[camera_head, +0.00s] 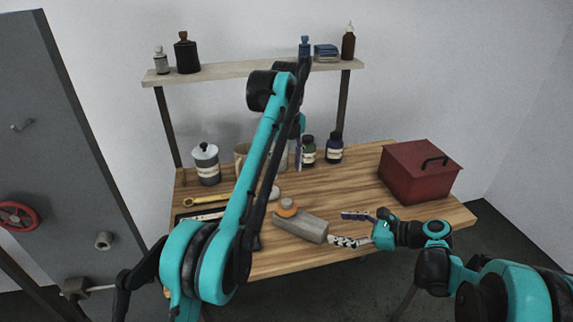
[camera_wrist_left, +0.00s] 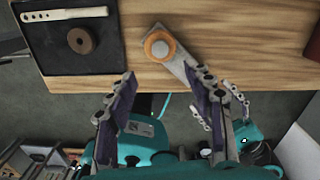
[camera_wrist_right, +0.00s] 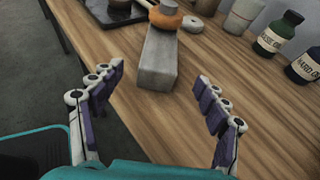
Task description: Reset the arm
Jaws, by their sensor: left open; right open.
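My left arm rises high across the head view, its gripper (camera_head: 298,155) mostly hidden behind the arm links. In the left wrist view the left gripper (camera_wrist_left: 165,85) has its fingers apart, with nothing between them. My right gripper (camera_head: 340,228) is low at the table's front edge, right of a grey block (camera_head: 303,228). In the right wrist view the right gripper (camera_wrist_right: 160,76) is open and empty, with the block beyond its fingertips. An orange ring-shaped piece (camera_head: 287,204) sits on the block's far end.
The wooden table (camera_head: 350,184) holds a red box (camera_head: 420,176) at right, a lidded canister (camera_head: 206,165) and dark bottles (camera_head: 335,148) at the back. A dark tray (camera_wrist_left: 120,62) lies at left. A shelf (camera_head: 235,70) with bottles stands behind. The table between block and box is clear.

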